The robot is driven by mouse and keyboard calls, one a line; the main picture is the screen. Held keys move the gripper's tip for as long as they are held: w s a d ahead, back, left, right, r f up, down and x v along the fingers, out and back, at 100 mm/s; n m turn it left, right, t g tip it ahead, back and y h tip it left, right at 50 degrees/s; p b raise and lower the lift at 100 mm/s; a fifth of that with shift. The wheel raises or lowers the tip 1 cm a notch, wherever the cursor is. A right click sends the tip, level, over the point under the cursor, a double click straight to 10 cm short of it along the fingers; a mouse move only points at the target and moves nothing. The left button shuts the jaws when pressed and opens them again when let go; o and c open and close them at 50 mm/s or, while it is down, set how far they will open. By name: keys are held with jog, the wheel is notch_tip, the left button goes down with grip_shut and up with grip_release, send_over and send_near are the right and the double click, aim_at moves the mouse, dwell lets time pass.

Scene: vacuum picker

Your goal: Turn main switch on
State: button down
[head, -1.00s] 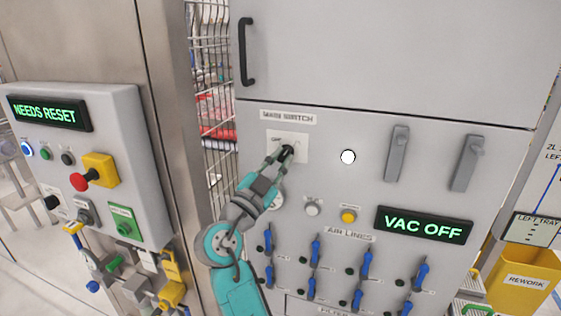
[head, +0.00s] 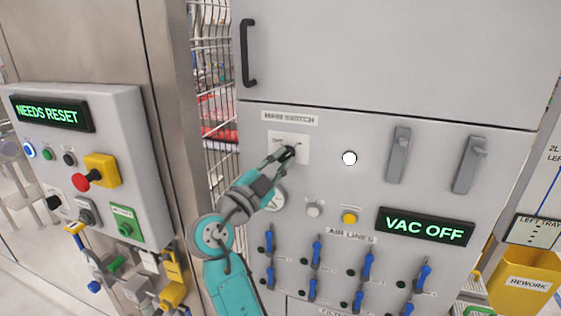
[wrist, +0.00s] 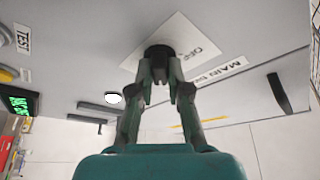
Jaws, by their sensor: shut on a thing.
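The main switch is a black knob (wrist: 158,51) on a white plate (head: 301,141) under the "MAIN SWITCH" label (head: 290,118) on the grey cabinet. My gripper (head: 287,154) is at the knob, its fingers shut on it; the wrist view shows the two fingertips (wrist: 159,78) on either side of the knob. "OFF" is readable on the plate in the wrist view; the knob's exact angle is partly hidden by the fingers. The display (head: 426,226) reads "VAC OFF".
A round white light (head: 349,158) and two grey handles (head: 398,155) are right of the switch. A yellow button (head: 349,218) and blue air-line valves (head: 316,252) are below. At left, a panel with a red button (head: 81,183) has a display (head: 50,112) reading "NEEDS RESET".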

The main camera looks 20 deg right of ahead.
jog(key=c, duration=1.1)
grip_release()
jog(key=v, duration=1.2)
jog(key=shift+f, duration=0.1)
